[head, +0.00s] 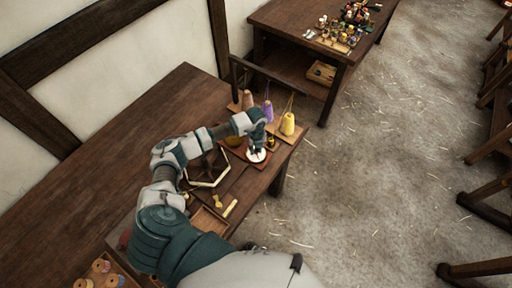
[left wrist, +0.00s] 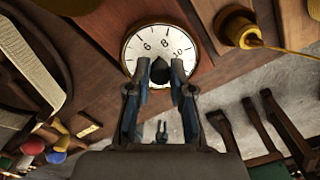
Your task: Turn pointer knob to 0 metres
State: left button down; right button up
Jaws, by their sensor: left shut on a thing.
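The round dial (head: 256,156) has a white face and lies on a reddish board near the right end of the long wooden table. In the left wrist view the dial (left wrist: 158,45) shows the numbers 6, 8 and 10 and a brass-coloured rim. The dark pointer knob (left wrist: 160,70) is at its middle, between my fingertips. Its narrow tip seems to point up in that view, between 6 and 8. My left gripper (head: 257,147) is shut on the knob from above; its fingertips (left wrist: 160,76) hide the lower dial. My right gripper is out of view.
Yarn cones, purple (head: 267,111) and yellow (head: 288,124), stand just behind the dial. A hexagonal frame (head: 206,183) and a shallow wooden tray (head: 209,221) lie left of it. A second table (head: 282,17) with small items stands behind.

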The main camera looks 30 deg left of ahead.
pick_arm(q)
jog(key=n, duration=0.1)
jog(key=n+p, duration=0.1)
jog(key=n, duration=0.1)
jog(key=shift+w+a+r+n+p, duration=0.1)
jog(key=shift+w+r+n+p, duration=0.05)
jog(key=shift+r+n+p, duration=0.2)
jog(key=n+p, duration=0.1)
jog(key=n, duration=0.1)
jog(key=shift+f+n, duration=0.15)
jog(key=shift+n, duration=0.2)
jog(key=n+p, duration=0.2)
jog(key=n, duration=0.1)
jog(key=shift+d, duration=0.2)
jog(key=shift+f+n, duration=0.1)
jog(key=shift+n, duration=0.5)
jog(key=shift+p, duration=0.35)
jog(key=c, duration=1)
grip_release()
jog(key=shift+f, duration=0.15)
jog(key=shift+c, duration=0.2)
